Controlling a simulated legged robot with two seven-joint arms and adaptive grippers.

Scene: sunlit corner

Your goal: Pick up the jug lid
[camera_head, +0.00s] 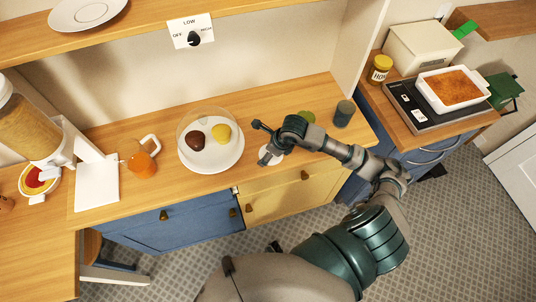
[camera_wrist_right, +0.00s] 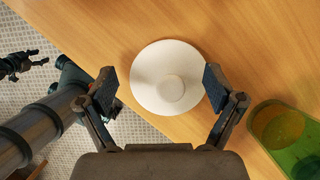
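The jug lid, a round white disc with a raised round middle, lies on the wooden counter in the right wrist view (camera_wrist_right: 172,78). In the head view only a white part of it (camera_head: 270,157) shows beneath my right gripper. My right gripper (camera_wrist_right: 160,85) is open above the lid, one finger on each side, with nothing held. In the head view my right gripper (camera_head: 266,140) is low over the counter's front part. My left gripper (camera_wrist_right: 24,64) shows at the left of the wrist view, over the floor, empty, with its fingers apart.
A green see-through vessel (camera_wrist_right: 287,135) stands right of the lid in the wrist view. A dark grey cup (camera_head: 343,113) is further right. Left are a plate with a clear dome (camera_head: 212,158), an orange mug (camera_head: 142,163) and a dispenser (camera_head: 30,125). A shelf (camera_head: 150,32) runs above.

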